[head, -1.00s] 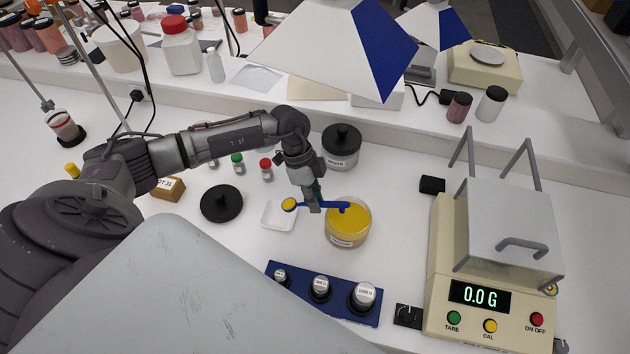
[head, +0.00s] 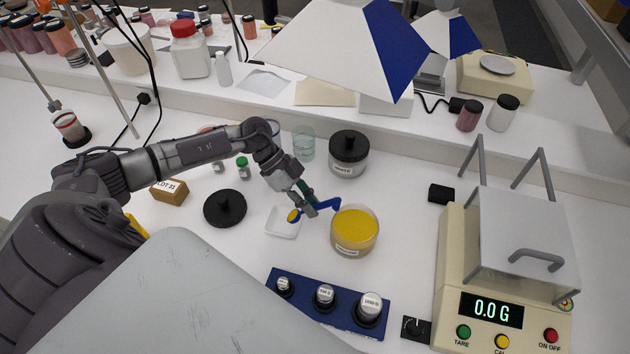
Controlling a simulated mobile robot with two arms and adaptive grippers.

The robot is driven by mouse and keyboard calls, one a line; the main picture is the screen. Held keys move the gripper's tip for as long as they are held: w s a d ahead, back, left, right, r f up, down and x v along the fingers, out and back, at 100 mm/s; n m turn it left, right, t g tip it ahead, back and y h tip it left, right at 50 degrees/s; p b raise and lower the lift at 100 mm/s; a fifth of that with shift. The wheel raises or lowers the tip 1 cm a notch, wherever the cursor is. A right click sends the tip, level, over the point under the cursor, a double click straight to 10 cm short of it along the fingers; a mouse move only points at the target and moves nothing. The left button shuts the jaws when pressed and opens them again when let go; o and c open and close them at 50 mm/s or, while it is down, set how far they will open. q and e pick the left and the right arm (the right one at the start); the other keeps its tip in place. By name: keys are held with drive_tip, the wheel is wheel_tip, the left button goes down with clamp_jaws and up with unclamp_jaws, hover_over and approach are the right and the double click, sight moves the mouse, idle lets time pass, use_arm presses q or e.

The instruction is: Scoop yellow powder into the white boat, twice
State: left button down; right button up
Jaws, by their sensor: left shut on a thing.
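My left gripper (head: 310,205) is shut on the handle of a blue scoop (head: 328,205). The scoop is tilted, its bowl end lower and to the left. Yellow powder (head: 293,216) shows in the bowl, over the white boat (head: 281,229). The boat is a small square dish on the bench; what I see of its inside looks white, and the bowl hides part of it. The open jar of yellow powder (head: 354,231) stands just right of the scoop's handle end. My right gripper is not in view.
A black lid (head: 225,207) lies left of the boat. A blue rack of weights (head: 333,308) is in front, and a closed black-lidded jar (head: 348,156) stands behind. The balance (head: 452,270) at right reads 0.0 G. A box (head: 169,192) and green-capped vial (head: 243,167) stand left.

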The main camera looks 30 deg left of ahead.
use_arm(q)
drive_tip(key=shift+s+a+r+t+h+b, duration=0.15)
drive_tip(key=shift+a+h+b, duration=0.2)
drive_tip(key=shift+h, duration=0.1)
drive_tip(key=shift+s+a+r+t+h+b, duration=0.15)
drive_tip(key=shift+a+h+b, duration=0.1)
drive_tip(key=shift+a+h, duration=0.15)
drive_tip(key=shift+s+a+r+m+t+h+b, duration=0.1)
drive_tip(key=shift+a+r+m+t+h+b, duration=0.05)
drive_tip(key=shift+a+h+b, duration=0.35)
drive_tip(key=shift+s+a+r+m+t+h+b, duration=0.15)
drive_tip(key=shift+a+h+b, duration=0.1)
drive_tip(key=shift+h+b, duration=0.35)
drive_tip(key=a+h+b, duration=0.1)
drive_tip(key=h+b, duration=0.1)
drive_tip(key=a+h+b, duration=0.1)
drive_tip(key=b, duration=0.1)
drive_tip(key=shift+s+a+r+m+t+h, duration=0.25)
drive_tip(key=shift+s+a+m+t, duration=0.05)
drive_tip(key=shift+s+a+t, duration=0.1)
drive_tip(key=shift+s+a+r+h+b, duration=0.15)
drive_tip(key=shift+a+h+b, duration=0.15)
drive_tip(key=shift+b, duration=0.2)
